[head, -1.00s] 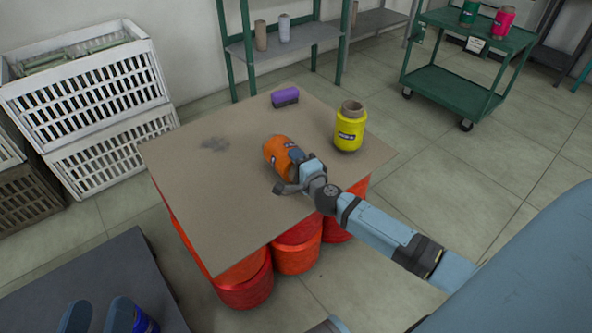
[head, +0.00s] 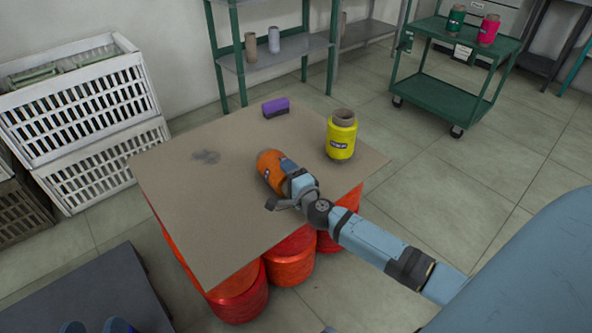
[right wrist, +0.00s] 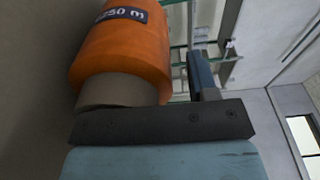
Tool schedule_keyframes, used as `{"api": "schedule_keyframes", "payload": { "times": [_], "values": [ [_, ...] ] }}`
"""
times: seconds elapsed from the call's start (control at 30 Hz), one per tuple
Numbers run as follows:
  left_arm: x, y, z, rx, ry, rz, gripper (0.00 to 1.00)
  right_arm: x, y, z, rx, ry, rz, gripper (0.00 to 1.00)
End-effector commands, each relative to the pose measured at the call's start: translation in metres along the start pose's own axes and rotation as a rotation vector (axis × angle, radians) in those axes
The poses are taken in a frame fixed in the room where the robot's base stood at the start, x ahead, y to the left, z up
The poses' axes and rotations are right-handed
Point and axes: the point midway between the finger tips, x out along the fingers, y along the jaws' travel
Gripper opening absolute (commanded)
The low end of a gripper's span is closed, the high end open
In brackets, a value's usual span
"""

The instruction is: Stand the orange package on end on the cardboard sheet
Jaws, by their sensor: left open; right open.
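The orange package (head: 270,169) lies on its side on the cardboard sheet (head: 205,205), near its middle. My right gripper (head: 289,181) is open at the package's near end, reaching in from the right. In the right wrist view the orange package (right wrist: 125,50) shows a white-lettered label, and its grey-brown tube end (right wrist: 120,91) faces the gripper's dark palm. One finger (right wrist: 203,75) stands to the right of the package with a gap; the other finger is not clearly seen.
The sheet lies on several red packages (head: 289,268). A dark surface (head: 90,290) is lower left; white crates (head: 80,105) stand behind. The sheet's left and front are clear.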

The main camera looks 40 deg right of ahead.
Motion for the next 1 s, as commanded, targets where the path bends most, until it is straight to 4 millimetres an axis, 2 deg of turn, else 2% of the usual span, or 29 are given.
{"api": "schedule_keyframes", "payload": {
  "times": [0.1, 0.2, 0.3, 0.6, 0.8, 1.0],
  "values": [
    [0.000, -0.003, 0.015, 0.000, -0.044, 0.005, 0.63, -0.002, 0.004, 0.001, 0.000, -0.002, 0.000, 0.54],
    [0.000, 0.000, -0.002, 0.001, -0.009, 0.000, 0.63, -0.024, -0.001, 0.000, 0.000, 0.000, 0.003, 0.54],
    [0.000, 0.001, -0.010, 0.001, 0.020, -0.003, 0.63, -0.048, 0.005, -0.001, -0.001, 0.001, 0.005, 0.54],
    [-0.001, 0.003, -0.019, 0.002, 0.058, -0.006, 0.63, -0.113, 0.008, -0.001, -0.002, -0.001, 0.002, 0.54],
    [-0.001, 0.003, -0.021, 0.002, 0.067, -0.006, 0.63, -0.134, 0.009, -0.002, -0.001, 0.000, 0.000, 0.54],
    [-0.001, 0.003, -0.021, 0.002, 0.069, -0.006, 0.63, -0.138, 0.009, -0.002, -0.002, 0.000, -0.001, 0.54]
  ]
}}
